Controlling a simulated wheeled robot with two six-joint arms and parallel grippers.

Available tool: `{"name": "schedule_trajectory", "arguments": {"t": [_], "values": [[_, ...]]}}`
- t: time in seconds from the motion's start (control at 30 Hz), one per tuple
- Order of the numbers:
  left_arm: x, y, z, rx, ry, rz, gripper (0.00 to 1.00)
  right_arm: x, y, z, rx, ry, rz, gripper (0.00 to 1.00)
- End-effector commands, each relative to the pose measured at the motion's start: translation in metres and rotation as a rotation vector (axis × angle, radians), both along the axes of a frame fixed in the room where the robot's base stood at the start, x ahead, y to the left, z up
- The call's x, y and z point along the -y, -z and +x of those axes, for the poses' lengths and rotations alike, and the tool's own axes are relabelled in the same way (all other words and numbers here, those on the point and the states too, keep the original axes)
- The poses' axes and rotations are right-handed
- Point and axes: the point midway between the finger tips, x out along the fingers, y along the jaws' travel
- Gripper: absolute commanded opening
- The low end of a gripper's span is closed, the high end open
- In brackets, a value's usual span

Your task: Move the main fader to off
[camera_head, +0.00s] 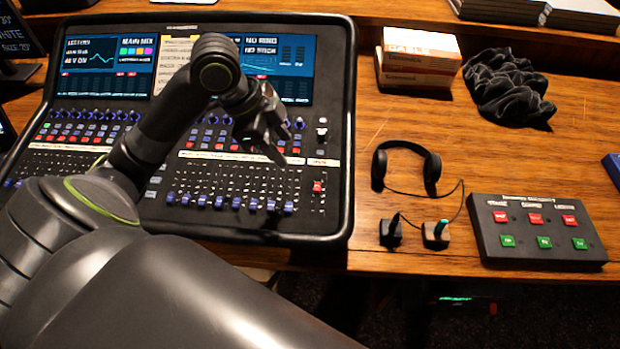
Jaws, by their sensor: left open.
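The mixing desk (345,130) lies on the wooden table, with screens at its back and rows of faders along its front. My left gripper (278,142) is open and empty above the right part of the desk, behind and to the left of the red cap. It appears apart from the cap. My left arm hides part of the desk's middle. My right gripper is out of view.
Right of the desk are headphones (407,147) with a cable, a button box (535,230) with red and green buttons, small boxes (420,50) and a crumpled black cloth (507,88). The table's front edge runs just before the desk.

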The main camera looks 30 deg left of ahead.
Motion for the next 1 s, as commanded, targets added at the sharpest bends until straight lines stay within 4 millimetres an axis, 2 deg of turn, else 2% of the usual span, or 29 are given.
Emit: {"name": "schedule_trajectory", "arguments": {"t": [0.7, 1.0], "values": [[0.034, 0.101, 0.027, -0.003, -0.001, -0.004, 0.44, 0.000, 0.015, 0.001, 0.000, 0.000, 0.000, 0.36], [0.042, 0.129, 0.035, -0.001, -0.001, -0.001, 0.44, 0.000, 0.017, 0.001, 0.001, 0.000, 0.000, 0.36]]}}
